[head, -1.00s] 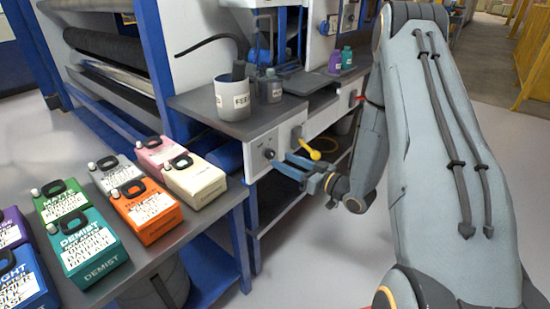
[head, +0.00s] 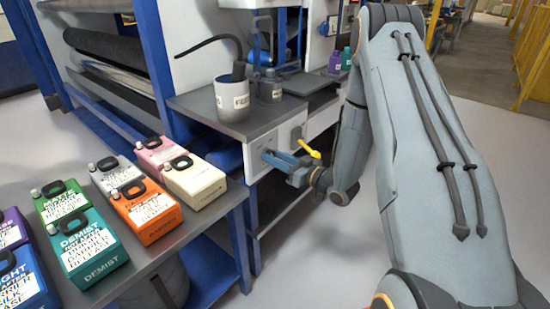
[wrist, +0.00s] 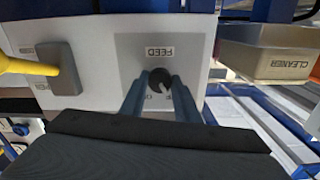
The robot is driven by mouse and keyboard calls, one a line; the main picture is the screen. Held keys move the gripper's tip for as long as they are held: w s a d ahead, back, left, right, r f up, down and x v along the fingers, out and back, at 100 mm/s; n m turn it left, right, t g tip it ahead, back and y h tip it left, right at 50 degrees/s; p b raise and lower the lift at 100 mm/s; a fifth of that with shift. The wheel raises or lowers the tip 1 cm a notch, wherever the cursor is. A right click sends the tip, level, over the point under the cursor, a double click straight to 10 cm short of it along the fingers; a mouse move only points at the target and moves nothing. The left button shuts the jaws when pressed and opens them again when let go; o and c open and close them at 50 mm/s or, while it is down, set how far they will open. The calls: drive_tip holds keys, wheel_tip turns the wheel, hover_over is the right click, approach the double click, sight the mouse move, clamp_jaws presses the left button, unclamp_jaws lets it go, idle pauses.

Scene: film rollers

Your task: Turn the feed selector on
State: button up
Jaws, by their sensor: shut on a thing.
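The feed selector (wrist: 160,80) is a small round dark knob with a pale pointer line, on a light grey plate labelled FEED, in the middle of the wrist view. The wrist view shows this plate upside down, and the position marks beside the knob are partly hidden by the fingers. My gripper (wrist: 160,92) has its two blue fingers on either side of the knob, shut on it. In the head view my gripper (head: 268,155) reaches the front panel of the white machine, and its fingers cover the knob there.
A yellow lever (head: 308,149) on a grey mount sits just right of my gripper. A white cup (head: 232,97) and a dark bottle (head: 270,90) stand on the worktop above. Several colored jugs, including an orange one (head: 147,212), stand on the left bench.

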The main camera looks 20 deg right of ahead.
drive_tip(key=shift+m, duration=0.4)
drive_tip(key=m+p, duration=0.4)
drive_tip(key=m, duration=0.7)
idle(0.5)
drive_tip(key=o, duration=1.1)
drive_tip(key=shift+c, duration=0.2)
drive_tip(key=shift+d, duration=0.15)
drive_tip(key=v, duration=0.7)
drive_tip(key=shift+s+d, duration=0.2)
drive_tip(key=shift+s, duration=0.1)
